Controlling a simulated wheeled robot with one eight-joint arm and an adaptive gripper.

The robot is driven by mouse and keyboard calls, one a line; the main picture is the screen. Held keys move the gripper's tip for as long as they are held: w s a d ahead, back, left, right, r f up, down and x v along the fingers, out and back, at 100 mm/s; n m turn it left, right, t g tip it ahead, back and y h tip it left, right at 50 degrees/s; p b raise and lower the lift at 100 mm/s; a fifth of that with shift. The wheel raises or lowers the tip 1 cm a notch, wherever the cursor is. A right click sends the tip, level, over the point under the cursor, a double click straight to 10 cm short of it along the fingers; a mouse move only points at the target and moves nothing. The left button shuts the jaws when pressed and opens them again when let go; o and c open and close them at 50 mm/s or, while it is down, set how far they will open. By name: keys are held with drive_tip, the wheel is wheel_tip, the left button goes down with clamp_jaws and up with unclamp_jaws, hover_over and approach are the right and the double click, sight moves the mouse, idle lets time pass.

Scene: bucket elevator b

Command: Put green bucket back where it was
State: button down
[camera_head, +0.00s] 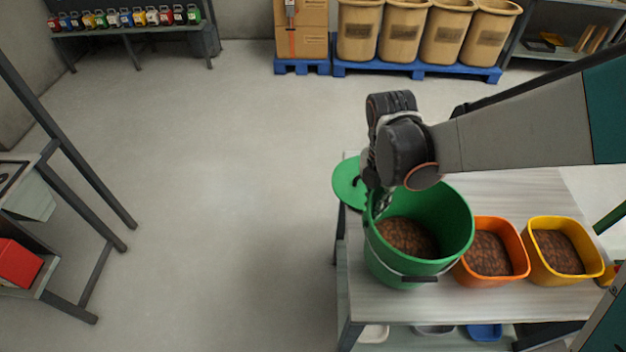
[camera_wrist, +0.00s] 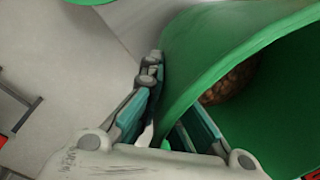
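The green bucket (camera_head: 390,262) stands upright, or very nearly so, over the front left of the light table, with brown pellets inside and its handle hanging at the front. I cannot tell whether its base touches the table. My gripper (camera_head: 378,200) is at its left rim. In the wrist view, my gripper (camera_wrist: 168,112) has one finger outside the green bucket (camera_wrist: 205,62) and the other inside, both angled in on the wall. It looks shut on the rim. The inner fingertip is hidden by the wall.
An orange bin (camera_head: 520,262) stands close to the bucket's right, then a yellow bin (camera_head: 596,268). A green lid (camera_head: 345,182) lies behind left. Racks stand at far left; tan barrels (camera_head: 405,30) stand at the back. Floor (camera_head: 220,200) left is clear.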

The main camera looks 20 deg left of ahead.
drive_tip(key=shift+f+b, duration=1.5)
drive_tip(key=shift+f, duration=0.85)
drive_tip(key=shift+f, duration=0.15)
drive_tip(key=c, duration=1.8)
unclamp_jaws()
wheel_tip(320, 180, up, 12)
drive_tip(key=a+p, duration=0.1)
drive_tip(key=p, duration=0.7)
drive_tip(key=shift+w, duration=0.3)
